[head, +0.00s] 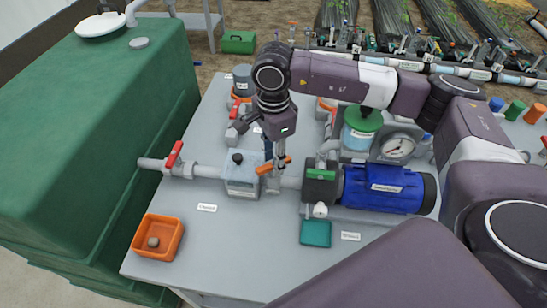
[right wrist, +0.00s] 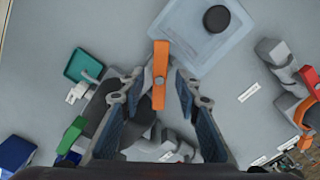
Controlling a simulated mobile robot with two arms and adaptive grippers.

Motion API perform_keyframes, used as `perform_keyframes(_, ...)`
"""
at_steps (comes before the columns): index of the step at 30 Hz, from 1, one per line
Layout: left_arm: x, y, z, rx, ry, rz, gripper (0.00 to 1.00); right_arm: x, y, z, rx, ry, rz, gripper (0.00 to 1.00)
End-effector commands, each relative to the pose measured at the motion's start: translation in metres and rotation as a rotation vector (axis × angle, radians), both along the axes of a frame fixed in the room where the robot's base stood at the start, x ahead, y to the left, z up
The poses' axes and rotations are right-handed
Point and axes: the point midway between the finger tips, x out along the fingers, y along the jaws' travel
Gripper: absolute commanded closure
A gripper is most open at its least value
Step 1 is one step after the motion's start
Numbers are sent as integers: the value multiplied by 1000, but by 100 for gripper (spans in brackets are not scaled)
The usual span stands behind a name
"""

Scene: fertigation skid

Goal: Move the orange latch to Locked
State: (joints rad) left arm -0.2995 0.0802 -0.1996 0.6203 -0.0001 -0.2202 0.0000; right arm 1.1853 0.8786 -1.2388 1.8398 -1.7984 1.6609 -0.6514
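The orange latch (head: 273,165) is a short bar at the filter housing (head: 243,175), a pale grey-blue box with a black knob, on the pipe line. In the head view it lies nearly level, tilted up to the right. In the right wrist view the latch (right wrist: 160,75) stands between the fingertips of my right gripper (right wrist: 161,78), which look parted on either side of it. In the head view my right gripper (head: 270,150) points down, just above the latch, and partly hides its surroundings. My left gripper is not in view.
A blue pump motor (head: 388,189) stands right of the latch, with a pressure gauge (head: 397,147) behind it. A red-handled valve (head: 173,155) is on the left pipe. An orange tray (head: 158,237) and a teal tray (head: 315,233) sit in front. The front table area is mostly clear.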

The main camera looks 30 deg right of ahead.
Motion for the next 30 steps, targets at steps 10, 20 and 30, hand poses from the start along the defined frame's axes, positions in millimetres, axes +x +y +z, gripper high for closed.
perform_keyframes(10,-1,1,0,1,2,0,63,1,0,32,0,-4,1,70)
perform_keyframes(20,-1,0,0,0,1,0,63,1,1,99,1,-3,1,70)
perform_keyframes(30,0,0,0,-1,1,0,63,0,0,120,1,1,0,70)
